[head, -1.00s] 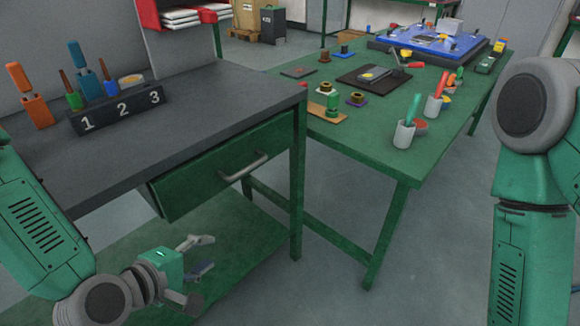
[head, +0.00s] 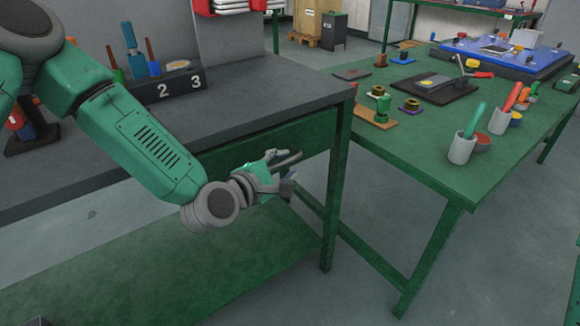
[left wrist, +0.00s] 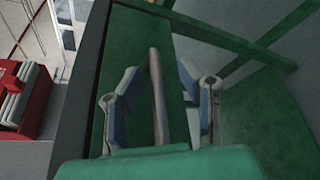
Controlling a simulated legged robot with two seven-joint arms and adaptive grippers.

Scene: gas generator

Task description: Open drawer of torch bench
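The torch bench (head: 290,90) has a dark grey top and a green frame, with a green drawer (head: 312,140) under the top near its right end. My left forearm hides much of the drawer front. My left gripper (head: 284,168) is at the drawer's grey bar handle (head: 290,158). In the left wrist view, the handle (left wrist: 159,100) runs between the two fingers of the gripper (left wrist: 158,75). The fingers are apart, one on each side of the bar, with gaps to it. The green drawer front (left wrist: 137,50) lies behind. My right gripper is out of view.
A numbered holder (head: 175,90) with tools stands on the bench top. A green table (head: 430,150) to the right carries cups, small parts and a blue board (head: 505,55). A green lower shelf (head: 200,265) lies under the bench. Grey floor is clear between the bench and table.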

